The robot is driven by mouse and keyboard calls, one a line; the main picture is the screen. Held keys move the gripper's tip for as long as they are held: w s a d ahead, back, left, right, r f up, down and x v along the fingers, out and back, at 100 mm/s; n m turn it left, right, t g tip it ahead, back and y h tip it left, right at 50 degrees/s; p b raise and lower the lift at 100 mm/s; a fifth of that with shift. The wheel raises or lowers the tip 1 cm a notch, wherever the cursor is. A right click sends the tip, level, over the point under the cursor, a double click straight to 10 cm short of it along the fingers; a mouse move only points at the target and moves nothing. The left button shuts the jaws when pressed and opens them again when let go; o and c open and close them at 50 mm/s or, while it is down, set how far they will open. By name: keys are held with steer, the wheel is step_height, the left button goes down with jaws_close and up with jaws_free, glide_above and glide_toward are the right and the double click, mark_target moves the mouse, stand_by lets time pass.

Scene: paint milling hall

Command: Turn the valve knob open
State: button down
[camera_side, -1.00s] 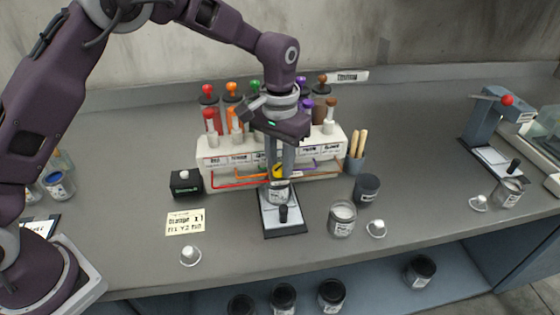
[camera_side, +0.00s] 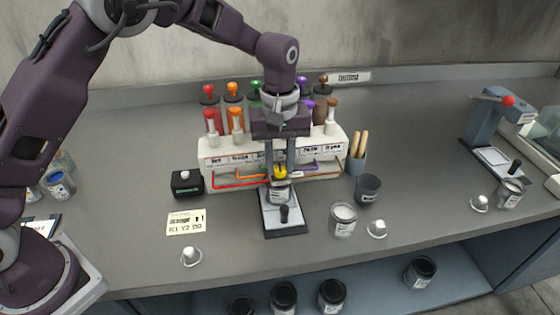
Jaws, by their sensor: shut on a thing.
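The dispenser (camera_side: 213,177) is a white rack with coloured plungers on top and coloured pipes along its front. The yellow valve knob (camera_side: 281,171) is low at the middle of its front, partly covered by my fingers. My gripper (camera_side: 280,169) points down in front of the rack, with one finger at each side of the yellow knob, shut on it. Just below the knob, a small jar (camera_side: 279,192) stands on a dark-edged plate (camera_side: 284,220) with a black post. How far the valve is open cannot be told.
A note card (camera_side: 187,222) and a black box (camera_side: 187,183) are at the left. A pale-filled jar (camera_side: 342,220), a dark cup (camera_side: 367,189) and sticks in a holder (camera_side: 357,152) stand at the right.

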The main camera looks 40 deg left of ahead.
mark_target(280, 167)
steer(key=shift+n, duration=0.3)
stand_by(0.4)
steer(key=c, duration=1.1)
jaws_free()
steer(key=shift+c, duration=0.2)
step_height(280, 167, up, 7)
steer(key=shift+r, duration=0.1)
